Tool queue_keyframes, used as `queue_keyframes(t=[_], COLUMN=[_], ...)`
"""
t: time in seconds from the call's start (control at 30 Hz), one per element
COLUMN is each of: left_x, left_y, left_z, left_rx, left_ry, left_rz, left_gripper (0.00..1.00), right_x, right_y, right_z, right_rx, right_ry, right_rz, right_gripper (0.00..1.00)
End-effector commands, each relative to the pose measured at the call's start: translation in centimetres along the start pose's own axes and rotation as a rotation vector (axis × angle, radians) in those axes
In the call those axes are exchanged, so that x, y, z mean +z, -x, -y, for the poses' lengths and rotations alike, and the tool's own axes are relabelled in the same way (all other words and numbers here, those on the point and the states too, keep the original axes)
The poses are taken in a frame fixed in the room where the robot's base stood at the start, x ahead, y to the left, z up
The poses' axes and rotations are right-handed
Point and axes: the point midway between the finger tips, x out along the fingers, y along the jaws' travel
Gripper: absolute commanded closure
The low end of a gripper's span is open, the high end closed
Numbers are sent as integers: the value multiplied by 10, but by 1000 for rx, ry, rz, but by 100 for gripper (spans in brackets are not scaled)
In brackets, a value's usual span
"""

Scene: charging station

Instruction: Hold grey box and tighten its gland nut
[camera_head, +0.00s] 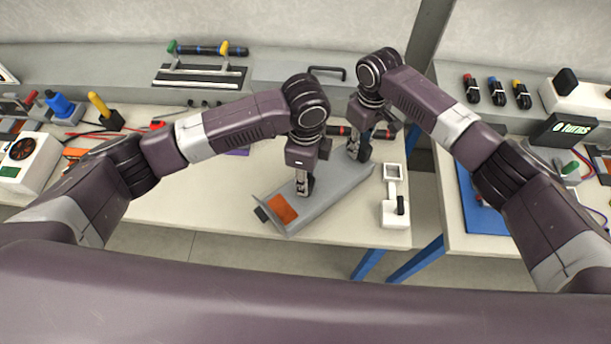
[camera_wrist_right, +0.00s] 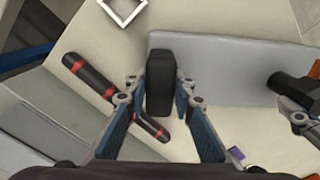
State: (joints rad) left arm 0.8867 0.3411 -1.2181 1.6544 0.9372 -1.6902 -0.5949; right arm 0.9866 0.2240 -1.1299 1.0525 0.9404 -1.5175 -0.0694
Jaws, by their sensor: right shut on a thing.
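The grey box (camera_head: 335,203) lies slantwise on the left workbench, with an orange patch and a small black part at its near left end. It also shows in the right wrist view (camera_wrist_right: 235,65). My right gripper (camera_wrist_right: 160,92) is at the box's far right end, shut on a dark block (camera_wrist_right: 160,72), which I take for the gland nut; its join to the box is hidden. My left gripper (camera_head: 304,188) points down at the box beside the orange patch. Its fingertips are too small to read. It also shows at the right of the wrist view (camera_wrist_right: 298,100).
A black tool with red bands (camera_wrist_right: 98,78) lies behind the box, close to my right gripper. A white fixture (camera_head: 394,212) stands right of the box. A gap separates the left bench from the right bench with its blue mat (camera_head: 480,212).

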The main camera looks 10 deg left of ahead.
Motion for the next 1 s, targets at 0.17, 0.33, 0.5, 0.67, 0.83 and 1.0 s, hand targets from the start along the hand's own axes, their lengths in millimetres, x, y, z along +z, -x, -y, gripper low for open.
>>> queue_keyframes(t=[0.17, 0.33, 0.5, 0.67, 0.83, 1.0], left_x=[-1, -1, -1, -1, -1, 0], left_y=[1, 1, 1, 1, 1, 0], left_z=[0, 0, 0, 0, 0, 0], left_rx=[-2, -2, -2, -1, -1, -1], left_ry=[-49, -65, -67, -66, -65, -65], left_rz=[-2, -2, -2, -2, -2, -1], left_gripper=[95, 95, 95, 95, 54, 52], right_x=[0, 0, 0, 0, 0, 0], right_y=[0, 0, 0, 0, 0, 0], right_z=[0, 0, 0, 0, 0, 0], right_rx=[0, 0, 0, 0, -1, -1], right_ry=[0, 0, 0, 0, 0, 0], right_rz=[0, 0, 0, 0, 0, 0], right_gripper=[97, 97, 97, 97, 96, 96])
